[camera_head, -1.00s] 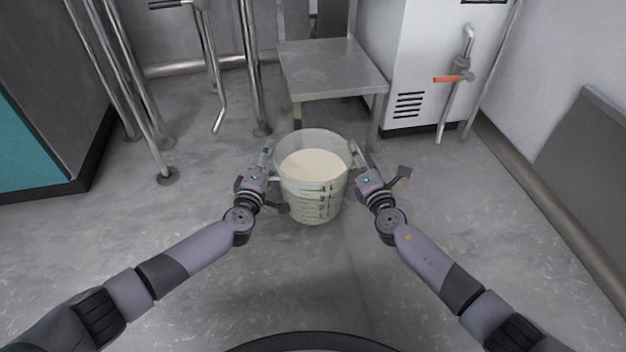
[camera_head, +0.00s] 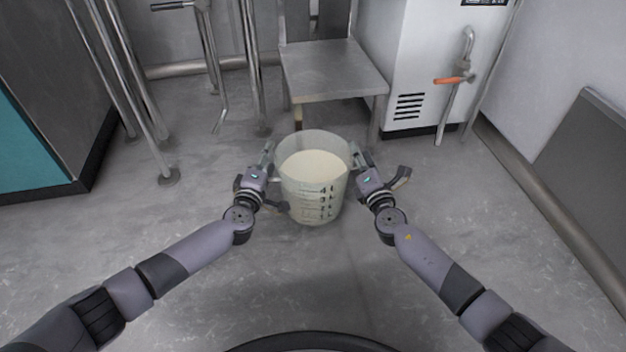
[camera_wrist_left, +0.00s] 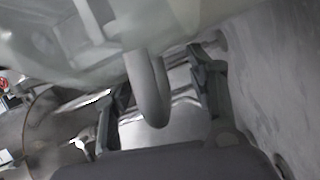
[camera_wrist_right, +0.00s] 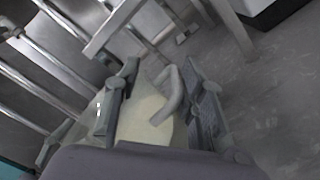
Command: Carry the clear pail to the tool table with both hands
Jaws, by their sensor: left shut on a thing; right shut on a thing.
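The clear pail (camera_head: 313,199) is upright in the middle of the head view, with pale cream contents and dark level marks on its front. My left gripper (camera_head: 267,160) is at its left side, shut on a handle; the left wrist view shows the curved handle (camera_wrist_left: 148,90) between the fingers. My right gripper (camera_head: 357,160) is at its right side; the right wrist view shows another looped handle (camera_wrist_right: 172,95) between the fingers. Whether the pail's base touches the floor is hard to tell. The tool table cannot be identified for certain.
A low metal stand with a flat top (camera_head: 333,70) is just beyond the pail. A white cabinet (camera_head: 425,60) with an orange-handled valve (camera_head: 454,79) stands right of it. Metal legs (camera_head: 150,100) rise at the left. The floor (camera_head: 480,210) is clear on both sides.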

